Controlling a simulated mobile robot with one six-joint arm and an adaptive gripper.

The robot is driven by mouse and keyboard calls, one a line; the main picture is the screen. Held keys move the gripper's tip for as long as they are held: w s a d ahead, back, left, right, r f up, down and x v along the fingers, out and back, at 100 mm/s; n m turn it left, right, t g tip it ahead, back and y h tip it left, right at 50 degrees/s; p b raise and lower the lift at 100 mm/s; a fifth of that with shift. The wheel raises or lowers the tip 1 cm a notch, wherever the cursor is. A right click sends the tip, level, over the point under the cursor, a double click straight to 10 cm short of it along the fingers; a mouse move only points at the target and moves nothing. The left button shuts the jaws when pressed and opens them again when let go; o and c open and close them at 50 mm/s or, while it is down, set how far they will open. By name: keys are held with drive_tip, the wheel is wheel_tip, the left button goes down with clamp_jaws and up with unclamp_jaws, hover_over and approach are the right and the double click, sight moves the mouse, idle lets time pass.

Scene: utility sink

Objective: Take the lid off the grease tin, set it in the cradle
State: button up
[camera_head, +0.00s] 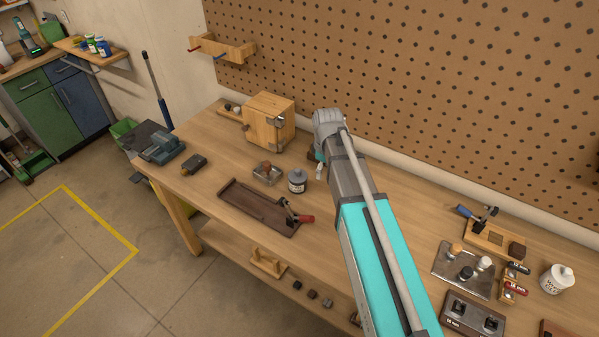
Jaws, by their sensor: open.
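A small round tin (297,184) with a pale label and a grey knobbed lid (297,174) stands upright on the workbench, left of my arm. I take it as the grease tin; its label is too small to read. The lid sits on it. My gripper (318,168) is just right of and above the tin, apart from it in the picture, partly hidden by my arm. It is open, and I see nothing in it. A small brown holder (267,173) is left of the tin; I cannot tell whether it is the cradle.
A brown tray (255,208) with a red-handled tool (298,215) lies in front of the tin. A wooden box (269,122) stands behind. The pegboard wall (450,80) bounds the back.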

sight(298, 170)
drive_tip(key=w+a+r+n+p, duration=0.2)
drive_tip(key=w+a+n, duration=0.6)
drive_tip(key=w+n, duration=0.1)
drive_tip(key=shift+w+a+r, duration=0.25)
drive_tip(key=shift+w+r, duration=0.1)
drive_tip(key=shift+w, duration=0.15)
drive_tip(key=shift+f, duration=0.15)
wheel_tip(298, 170, down, 8)
drive_tip(key=b, duration=0.8)
drive_tip(key=shift+f, duration=0.2)
drive_tip(key=shift+d+f+b, duration=0.1)
drive_tip(key=shift+f+b, duration=2.5)
drive_tip(key=shift+b, duration=0.2)
